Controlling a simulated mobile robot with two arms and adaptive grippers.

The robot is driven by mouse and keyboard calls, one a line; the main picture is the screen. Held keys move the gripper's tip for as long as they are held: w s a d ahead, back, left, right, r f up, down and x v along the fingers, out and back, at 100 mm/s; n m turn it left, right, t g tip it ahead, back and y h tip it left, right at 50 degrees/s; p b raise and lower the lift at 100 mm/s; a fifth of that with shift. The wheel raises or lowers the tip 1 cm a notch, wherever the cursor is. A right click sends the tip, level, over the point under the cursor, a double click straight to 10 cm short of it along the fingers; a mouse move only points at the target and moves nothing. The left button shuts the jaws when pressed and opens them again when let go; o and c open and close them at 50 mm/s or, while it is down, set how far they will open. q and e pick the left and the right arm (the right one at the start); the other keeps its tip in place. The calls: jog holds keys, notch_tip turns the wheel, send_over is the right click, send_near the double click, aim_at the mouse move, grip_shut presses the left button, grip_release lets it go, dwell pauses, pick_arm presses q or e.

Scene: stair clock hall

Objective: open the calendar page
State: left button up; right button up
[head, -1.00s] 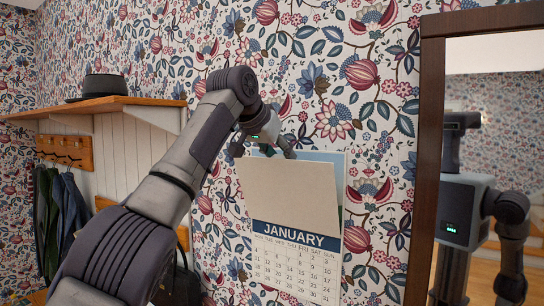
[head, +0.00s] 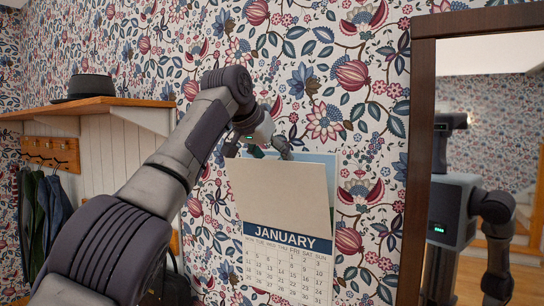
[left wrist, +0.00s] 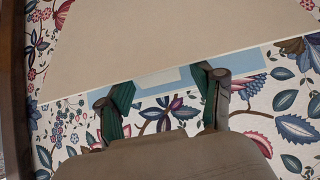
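The calendar (head: 287,268) hangs on the papered wall, with a blue JANUARY band above a grid of dates. A blank cream page (head: 280,197) covers most of the part above the band. A pale blue strip shows behind its top and right edges. My left gripper (head: 257,153) is at the calendar's top edge. In the left wrist view its two green-lined fingers (left wrist: 166,92) are spread apart, with the blue strip between and beyond them and the cream page (left wrist: 150,40) close by. I see nothing gripped; contact with the page is unclear. My right gripper is not in view.
A framed mirror (head: 420,180) stands right of the calendar and reflects my body. At left, a wooden shelf (head: 95,108) holds a dark hat (head: 98,86). Coats (head: 45,210) hang from a peg rail (head: 52,152) below. A dark bag (head: 178,285) is low beside my left arm.

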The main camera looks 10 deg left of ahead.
pick_arm(q)
jog(key=v, duration=1.2)
dwell(0.3)
